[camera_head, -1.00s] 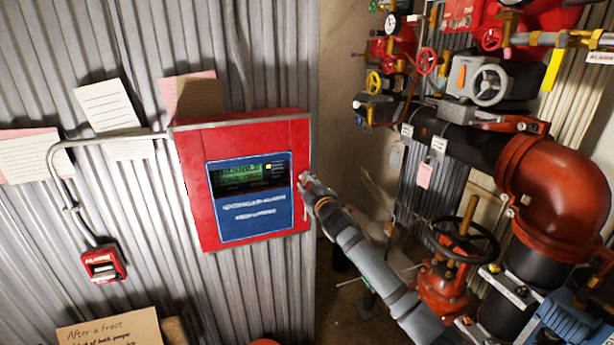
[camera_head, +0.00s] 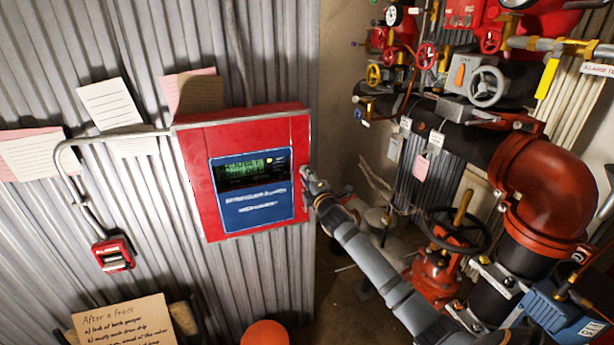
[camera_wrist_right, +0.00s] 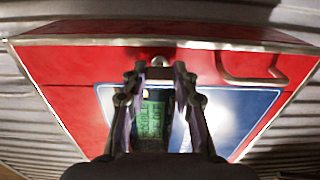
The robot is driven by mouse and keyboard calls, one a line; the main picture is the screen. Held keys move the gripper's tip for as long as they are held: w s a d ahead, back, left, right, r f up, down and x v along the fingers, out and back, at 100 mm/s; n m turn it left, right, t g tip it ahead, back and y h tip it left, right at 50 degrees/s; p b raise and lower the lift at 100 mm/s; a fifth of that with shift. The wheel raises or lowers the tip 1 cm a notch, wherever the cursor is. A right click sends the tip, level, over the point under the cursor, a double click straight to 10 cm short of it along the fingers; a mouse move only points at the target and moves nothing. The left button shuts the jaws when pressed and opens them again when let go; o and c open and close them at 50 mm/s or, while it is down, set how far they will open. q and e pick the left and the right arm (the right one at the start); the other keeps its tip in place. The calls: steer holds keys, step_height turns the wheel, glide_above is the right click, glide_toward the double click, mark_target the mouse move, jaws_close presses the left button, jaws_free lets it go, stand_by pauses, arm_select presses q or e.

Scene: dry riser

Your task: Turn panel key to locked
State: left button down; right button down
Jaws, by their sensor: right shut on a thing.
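The red alarm panel (camera_head: 192,170) with a blue face (camera_head: 255,215) and a lit green display (camera_head: 242,170) is mounted on the corrugated wall. My right gripper (camera_head: 309,176) is at the panel's right edge. In the right wrist view, its two fingers (camera_wrist_right: 160,72) close around a small, blurred metal piece (camera_wrist_right: 158,62) on the panel's red face, which looks like the panel key. The fingers hide most of it, and I cannot read which position it is in. My left gripper is not in view.
A metal handle (camera_wrist_right: 250,78) sticks out from the panel in the wrist view. To the right stand red pipework (camera_head: 545,180) and a valve wheel (camera_head: 455,230). A small red alarm box (camera_head: 114,253) is on the wall at left, above a cardboard note (camera_head: 125,322).

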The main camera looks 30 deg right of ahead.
stand_by(0.3)
steer(key=c, duration=1)
jaws_free()
steer(key=shift+c, duration=0.2)
steer(key=v, duration=1.2)
